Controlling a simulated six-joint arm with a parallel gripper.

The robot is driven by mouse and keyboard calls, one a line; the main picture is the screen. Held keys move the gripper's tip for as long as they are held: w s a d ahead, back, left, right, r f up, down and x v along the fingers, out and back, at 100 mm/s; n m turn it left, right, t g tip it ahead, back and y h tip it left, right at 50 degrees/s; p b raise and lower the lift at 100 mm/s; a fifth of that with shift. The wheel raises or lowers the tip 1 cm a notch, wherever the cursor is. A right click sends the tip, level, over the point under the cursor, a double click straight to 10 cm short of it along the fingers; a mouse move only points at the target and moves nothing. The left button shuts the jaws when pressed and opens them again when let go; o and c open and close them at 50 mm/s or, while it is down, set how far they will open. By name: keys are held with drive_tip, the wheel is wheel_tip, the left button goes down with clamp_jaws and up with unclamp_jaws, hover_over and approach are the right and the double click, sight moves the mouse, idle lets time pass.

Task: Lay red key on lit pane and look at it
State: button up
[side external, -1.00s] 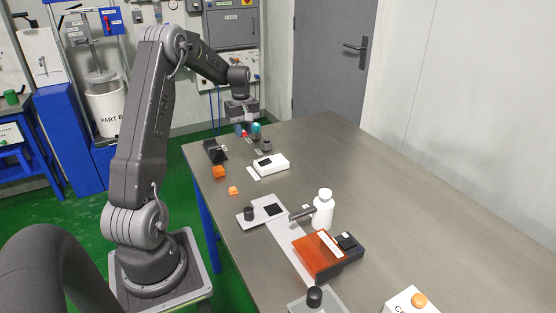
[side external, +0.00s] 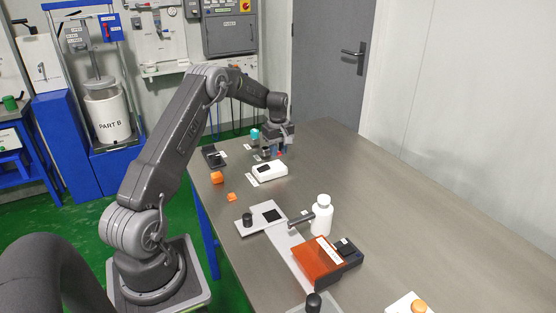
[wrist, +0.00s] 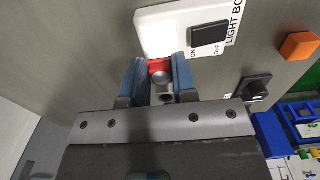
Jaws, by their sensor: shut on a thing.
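My gripper (wrist: 160,85) has its blue fingers shut on the red key (wrist: 160,64), of which only a small red part shows between the fingertips. In the side view my gripper (side external: 276,153) hangs low just behind the white light box (side external: 270,173), and a speck of the red key (side external: 280,153) shows beside the fingers. In the wrist view the light box (wrist: 165,35) lies just past the fingertips, with a black switch marked on and off. I cannot tell whether its pane is lit. A grey round part (wrist: 162,79) shows between the fingers.
A teal-topped thing (side external: 254,134) and a black holder (side external: 213,157) stand near the light box. A white bottle (side external: 321,215) and an orange-topped device (side external: 322,259) stand nearer.

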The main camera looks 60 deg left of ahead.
sight(278, 166)
drive_tip(key=shift+f, duration=1.95)
drive_tip(key=shift+f, duration=0.2)
drive_tip(key=o, duration=0.6)
